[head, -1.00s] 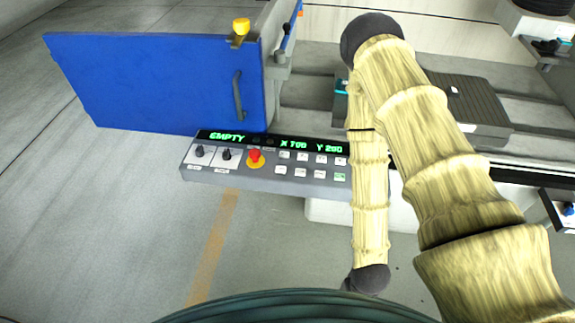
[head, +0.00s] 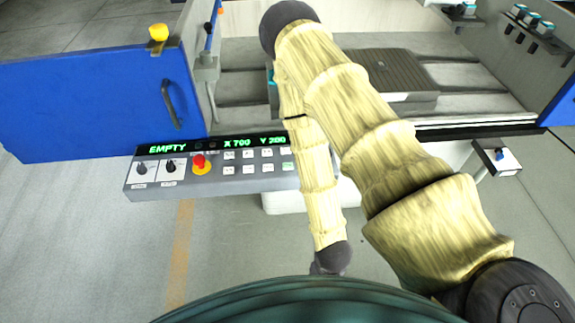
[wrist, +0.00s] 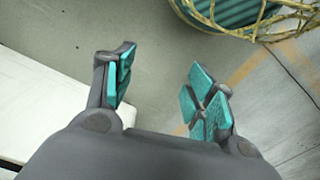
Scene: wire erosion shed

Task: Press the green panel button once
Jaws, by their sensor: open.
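The control panel (head: 215,183) is a grey box with a lit display reading EMPTY, X 700, Y 200. A small button with green marking (head: 288,166) sits at the right end of its lower button row, close beside my forearm. A red emergency knob (head: 199,161) on a yellow base and two black rotary knobs sit to its left. My gripper (wrist: 163,85) is open and empty in the wrist view, with teal pads apart over grey floor. In the head view my wrist hangs below the panel's front edge, and the fingers are mostly hidden. The wrist view does not show the panel.
A blue door (head: 85,105) with a grey handle stands behind the panel at left. A machine bed with a dark ribbed block (head: 398,75) lies behind my arm. A small side shelf (head: 497,158) juts out at right. Floor in front is clear.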

